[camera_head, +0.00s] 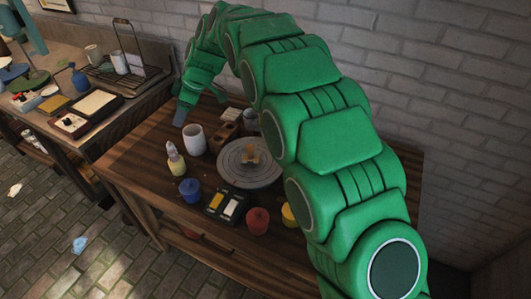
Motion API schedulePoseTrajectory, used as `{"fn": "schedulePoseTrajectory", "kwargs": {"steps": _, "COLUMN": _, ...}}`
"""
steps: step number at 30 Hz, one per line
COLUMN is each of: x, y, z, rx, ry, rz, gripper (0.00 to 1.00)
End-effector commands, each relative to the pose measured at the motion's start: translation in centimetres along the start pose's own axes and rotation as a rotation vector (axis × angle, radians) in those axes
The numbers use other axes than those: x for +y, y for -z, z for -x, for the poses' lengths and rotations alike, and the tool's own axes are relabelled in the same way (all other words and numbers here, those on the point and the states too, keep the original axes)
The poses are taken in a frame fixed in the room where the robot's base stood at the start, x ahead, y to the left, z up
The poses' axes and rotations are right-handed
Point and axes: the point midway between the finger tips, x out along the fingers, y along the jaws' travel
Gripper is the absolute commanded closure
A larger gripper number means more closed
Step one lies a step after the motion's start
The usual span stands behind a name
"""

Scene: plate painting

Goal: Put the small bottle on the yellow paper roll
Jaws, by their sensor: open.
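A small bottle (175,160) with a pale top and yellowish body stands upright on the wooden table, left of the round grey turntable. A small yellow-orange object (250,155) sits on the middle of the turntable (237,174); it may be the yellow paper roll, but its shape is too small to tell. My green arm arches over the table from the right. My gripper (180,116) is open, with grey fingers pointing down near the table's back left, behind and apart from the bottle. The area between its fingers is not clearly visible.
A white cup (194,140) stands close right of the bottle. Blue (190,190), red (257,221) and yellow (289,214) pots and a black paint tray (226,206) line the front. Brown blocks (225,133) stand behind. A cluttered side bench (103,132) is left.

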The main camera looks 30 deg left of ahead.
Motion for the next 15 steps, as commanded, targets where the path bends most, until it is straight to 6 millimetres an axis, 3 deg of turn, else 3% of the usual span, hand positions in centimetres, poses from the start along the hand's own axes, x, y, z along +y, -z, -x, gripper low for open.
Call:
{"fn": "schedulePoseTrajectory", "kwargs": {"steps": 8, "x": -0.1, "y": -0.9, "z": 1.0, "rx": -0.008, "ry": -0.006, "rz": -0.030, "gripper": 0.48}}
{"fn": "schedulePoseTrajectory", "kwargs": {"steps": 15, "x": -1.3, "y": -6.6, "z": 7.0, "rx": -0.060, "ry": -0.038, "rz": -0.218, "gripper": 0.48}}
